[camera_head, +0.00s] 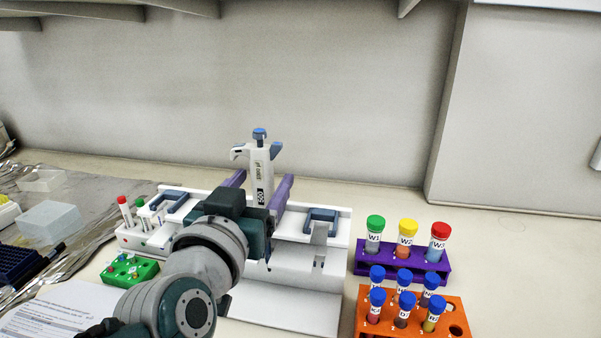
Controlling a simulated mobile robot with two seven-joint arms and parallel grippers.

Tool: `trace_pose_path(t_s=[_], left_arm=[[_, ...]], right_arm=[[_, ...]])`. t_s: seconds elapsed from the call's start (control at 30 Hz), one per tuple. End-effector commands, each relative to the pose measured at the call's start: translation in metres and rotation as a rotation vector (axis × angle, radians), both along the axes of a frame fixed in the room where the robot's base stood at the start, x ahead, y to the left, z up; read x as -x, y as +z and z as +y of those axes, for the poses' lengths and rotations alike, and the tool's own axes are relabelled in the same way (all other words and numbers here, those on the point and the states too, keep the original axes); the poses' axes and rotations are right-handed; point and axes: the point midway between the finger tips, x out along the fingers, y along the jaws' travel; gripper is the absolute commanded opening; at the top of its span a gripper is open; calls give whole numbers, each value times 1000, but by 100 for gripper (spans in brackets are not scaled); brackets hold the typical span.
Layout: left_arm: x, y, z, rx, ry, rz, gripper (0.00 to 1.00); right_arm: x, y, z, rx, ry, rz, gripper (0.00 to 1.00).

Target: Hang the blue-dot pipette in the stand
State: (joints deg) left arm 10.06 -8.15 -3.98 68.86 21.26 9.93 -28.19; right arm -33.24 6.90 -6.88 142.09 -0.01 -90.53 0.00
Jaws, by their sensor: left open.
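The pipette (260,165) is white with a blue top and a dark label. It stands upright at the middle of the white stand (300,262), which has blue-grey cradles at its left (168,202) and right (322,216). My left gripper (263,182) is open, with one purple finger on each side of the pipette's body. The gripper and wrist hide the pipette's lower part and the stand's middle, so I cannot tell how the pipette sits there. No blue dot can be made out. My right gripper is not in view.
A purple rack (400,264) with capped tubes and an orange rack (455,318) with blue-capped tubes stand at right. The wall is behind.

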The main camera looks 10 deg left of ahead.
Motion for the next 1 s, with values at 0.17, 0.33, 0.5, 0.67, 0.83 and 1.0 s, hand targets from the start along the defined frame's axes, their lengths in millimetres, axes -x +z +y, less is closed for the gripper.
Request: trace_pose_path(t_s=[0.17,0.33,0.5,0.67,0.83,1.0], left_arm=[[2,-1,0,0,0,2,73],[21,0,1,0,0,3,73],[53,1,2,0,0,4,73],[80,1,3,0,0,3,73],[96,2,3,0,0,2,73],[100,3,3,0,0,0,73]], right_arm=[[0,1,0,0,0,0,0],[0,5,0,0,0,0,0],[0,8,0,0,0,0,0],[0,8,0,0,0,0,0],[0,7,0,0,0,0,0],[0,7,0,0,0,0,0]])
